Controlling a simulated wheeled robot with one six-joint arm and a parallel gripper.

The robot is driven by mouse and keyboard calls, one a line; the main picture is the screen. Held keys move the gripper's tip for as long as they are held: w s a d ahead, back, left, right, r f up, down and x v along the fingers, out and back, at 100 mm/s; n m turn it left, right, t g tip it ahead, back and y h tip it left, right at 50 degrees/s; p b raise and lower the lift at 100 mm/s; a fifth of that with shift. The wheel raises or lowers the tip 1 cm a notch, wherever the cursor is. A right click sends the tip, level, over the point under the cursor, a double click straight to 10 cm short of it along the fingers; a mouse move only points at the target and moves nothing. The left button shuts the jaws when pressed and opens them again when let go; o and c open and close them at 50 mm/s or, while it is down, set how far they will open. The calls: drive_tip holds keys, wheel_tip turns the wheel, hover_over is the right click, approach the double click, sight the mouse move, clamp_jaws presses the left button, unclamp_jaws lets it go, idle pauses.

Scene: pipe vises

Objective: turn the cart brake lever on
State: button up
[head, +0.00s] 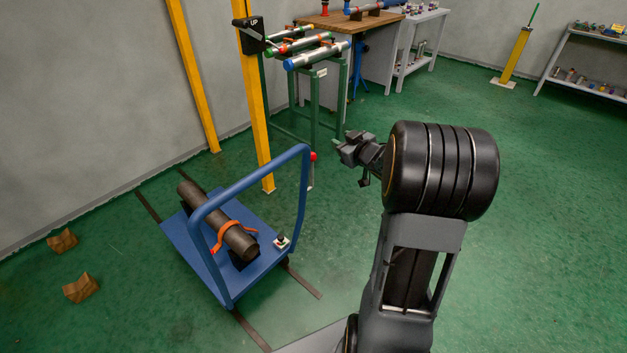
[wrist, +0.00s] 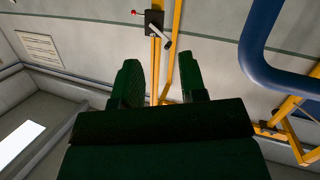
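The blue cart (head: 190,245) stands on the floor at the left, with a tall blue push handle (head: 250,178). A lever with a red knob (head: 313,157) and a grey rod stands upright beside the handle's right post; I take it for the brake lever, but its mount is unclear. My gripper (head: 343,147) is in the air to the right of that lever, apart from it. In the wrist view my gripper (wrist: 161,80) has its two fingers apart with nothing between them. The blue handle (wrist: 262,45) also shows there at the right; the lever does not.
A dark pipe (head: 215,218) with an orange strap lies on the cart. A yellow post (head: 256,120) carries a black box marked UP (head: 254,32). A green rack (head: 313,100) with pipes stands behind. Wooden blocks (head: 80,288) lie at left.

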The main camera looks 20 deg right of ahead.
sight(312, 171)
drive_tip(key=s+d+f+n+y+b, duration=0.25)
drive_tip(key=s+f+y+b, duration=0.2)
drive_tip(key=f+y, duration=0.55)
drive_tip(key=w+a+h+b, duration=0.1)
drive_tip(key=w+a, duration=0.7)
drive_tip(key=w, duration=0.2)
drive_tip(key=shift+w+a+f+n+g, duration=0.2)
drive_tip(key=shift+a+f+n+g, duration=0.1)
drive_tip(key=shift+a+n+g, duration=0.1)
drive_tip(key=shift+c, duration=0.3)
clamp_jaws()
